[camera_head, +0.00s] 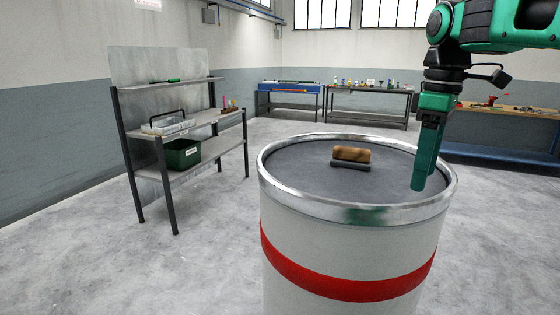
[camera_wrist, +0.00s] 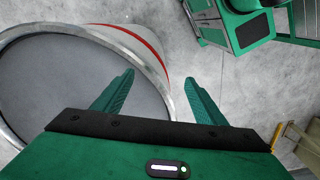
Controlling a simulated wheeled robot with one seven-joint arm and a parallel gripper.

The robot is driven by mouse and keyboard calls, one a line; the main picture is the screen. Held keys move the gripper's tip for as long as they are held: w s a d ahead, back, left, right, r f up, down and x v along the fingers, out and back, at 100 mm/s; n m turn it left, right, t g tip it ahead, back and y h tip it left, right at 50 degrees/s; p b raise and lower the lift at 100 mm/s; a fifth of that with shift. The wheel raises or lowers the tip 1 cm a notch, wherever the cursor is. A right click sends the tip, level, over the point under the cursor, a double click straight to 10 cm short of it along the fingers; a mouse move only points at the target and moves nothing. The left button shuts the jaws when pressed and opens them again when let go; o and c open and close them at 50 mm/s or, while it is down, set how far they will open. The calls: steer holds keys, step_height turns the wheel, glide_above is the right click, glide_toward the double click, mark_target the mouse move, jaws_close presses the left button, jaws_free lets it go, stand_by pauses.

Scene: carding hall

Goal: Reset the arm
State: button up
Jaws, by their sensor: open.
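My gripper (camera_head: 421,188) hangs at the right side of the picture in the head view, pointing down in front of the right part of a drum's top. In the wrist view my gripper (camera_wrist: 160,98) has its two green fingers spread apart with nothing between them. The finger area overlooks the drum's edge and the grey floor. The arm above it is green and black and runs out of the picture at the upper right.
A white drum (camera_head: 330,240) with a red band and metal rim stands close. A wood-topped brush (camera_head: 351,154) lies on its dark top. A shelf unit (camera_head: 175,136) is left; workbenches (camera_head: 370,90) line the back. A green cabinet (camera_wrist: 238,30) shows in the wrist view.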

steer(key=s+d+f+m, duration=0.6)
steer(key=s+f+m, duration=0.2)
steer(key=s+f, duration=0.3)
steer(key=s+d+f+m, duration=0.6)
steer(key=s+f+m, duration=0.2)
steer(key=s+f, duration=0.3)
steer(key=shift+s+d+f, duration=0.2)
steer(key=shift+s+f, duration=0.1)
steer(key=shift+f, duration=0.25)
